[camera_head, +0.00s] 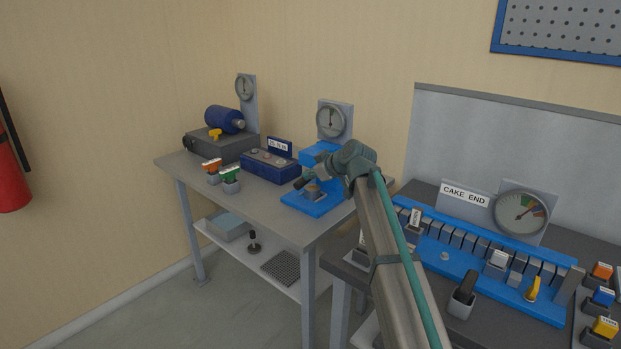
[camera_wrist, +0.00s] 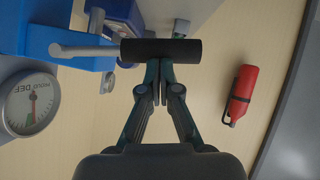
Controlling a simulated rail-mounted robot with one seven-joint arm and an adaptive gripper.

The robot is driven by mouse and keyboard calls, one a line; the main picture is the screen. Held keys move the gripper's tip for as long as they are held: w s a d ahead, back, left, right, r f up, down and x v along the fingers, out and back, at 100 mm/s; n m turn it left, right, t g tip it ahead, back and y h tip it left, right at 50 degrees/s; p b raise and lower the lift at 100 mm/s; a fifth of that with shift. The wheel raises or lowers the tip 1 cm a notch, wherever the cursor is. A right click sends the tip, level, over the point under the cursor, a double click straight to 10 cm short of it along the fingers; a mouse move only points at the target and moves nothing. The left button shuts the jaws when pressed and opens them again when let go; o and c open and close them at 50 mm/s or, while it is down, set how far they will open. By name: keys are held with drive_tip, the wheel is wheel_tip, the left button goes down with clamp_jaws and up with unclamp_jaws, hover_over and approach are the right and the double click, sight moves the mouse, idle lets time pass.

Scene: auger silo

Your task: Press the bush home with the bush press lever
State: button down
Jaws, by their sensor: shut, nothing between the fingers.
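The blue bush press (camera_head: 311,204) stands at the front right of the far bench, with a small brownish part, perhaps the bush, at its middle (camera_head: 313,188). Its lever shows in the wrist view as a grey rod ending in a black grip (camera_wrist: 175,49), lying across the picture. My gripper (camera_wrist: 162,66) is shut and empty, its fingertips right at the grip's near side; I cannot tell whether they touch. In the head view my gripper (camera_head: 322,166) is over the press, and hides part of it.
A dial (camera_head: 331,120) stands behind the press; it also shows in the wrist view (camera_wrist: 30,103). A dark blue box (camera_head: 268,165) sits left of the press, and green-topped (camera_head: 230,178) and orange-topped (camera_head: 212,170) pieces near the bench front. A blue rack (camera_head: 480,260) is on the right bench.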

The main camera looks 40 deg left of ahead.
drive_tip(key=shift+f, duration=0.35)
drive_tip(key=shift+r, duration=0.1)
idle(0.3)
drive_tip(key=a+r+v, duration=0.1)
drive_tip(key=r+v, duration=0.1)
drive_tip(key=v, duration=1.1)
drive_tip(key=shift+s+a, duration=0.3)
drive_tip(key=shift+r, duration=0.1)
